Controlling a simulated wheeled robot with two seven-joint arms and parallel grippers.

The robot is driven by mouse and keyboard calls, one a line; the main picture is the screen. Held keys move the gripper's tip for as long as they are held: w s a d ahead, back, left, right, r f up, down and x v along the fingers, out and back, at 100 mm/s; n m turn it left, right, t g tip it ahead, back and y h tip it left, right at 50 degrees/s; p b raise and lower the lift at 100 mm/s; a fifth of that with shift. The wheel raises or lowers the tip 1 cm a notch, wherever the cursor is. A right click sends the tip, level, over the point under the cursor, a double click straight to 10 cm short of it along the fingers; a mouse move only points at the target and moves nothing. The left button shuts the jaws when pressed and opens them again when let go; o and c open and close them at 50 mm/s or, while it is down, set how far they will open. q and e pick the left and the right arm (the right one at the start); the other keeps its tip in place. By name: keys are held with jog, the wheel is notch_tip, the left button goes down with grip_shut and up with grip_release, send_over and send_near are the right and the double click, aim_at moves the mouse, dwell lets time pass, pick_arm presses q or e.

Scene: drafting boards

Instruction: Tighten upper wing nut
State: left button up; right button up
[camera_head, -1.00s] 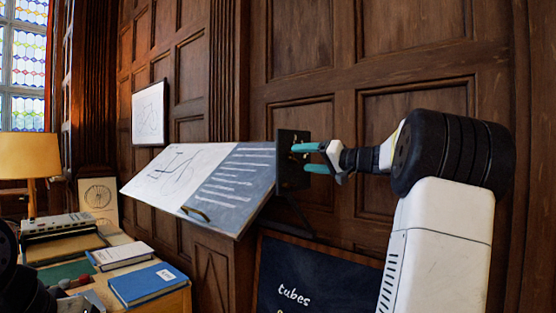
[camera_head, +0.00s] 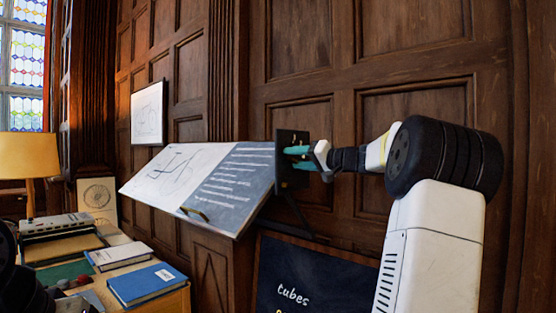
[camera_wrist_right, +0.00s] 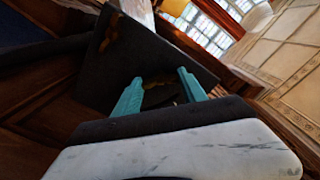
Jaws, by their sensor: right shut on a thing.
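The dark mounting plate (camera_head: 288,180) stands at the right end of the tilted drafting board (camera_head: 228,190). My right gripper (camera_head: 296,157) is at the upper part of this plate, its teal fingers pointing left onto it. In the right wrist view the gripper (camera_wrist_right: 160,76) reaches the dark plate (camera_wrist_right: 90,75) with its fingers shut on the upper wing nut, which is mostly hidden and dark between them. A small brassy piece (camera_wrist_right: 117,40) shows farther along the plate, perhaps another wing nut. My left gripper cannot be made out.
A panelled wood wall (camera_head: 420,120) runs close behind the plate. A dark chalkboard (camera_head: 310,275) stands below. At left a desk holds a blue book (camera_head: 148,284), a lamp (camera_head: 28,157) and more books.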

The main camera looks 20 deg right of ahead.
jog(key=shift+m, duration=1.3)
jog(key=m, duration=1)
jog(key=shift+m, duration=0.4)
jog(key=m, duration=0.7)
jog(key=shift+f, duration=0.1)
jog(key=m, duration=0.6)
jog(key=shift+m, duration=0.4)
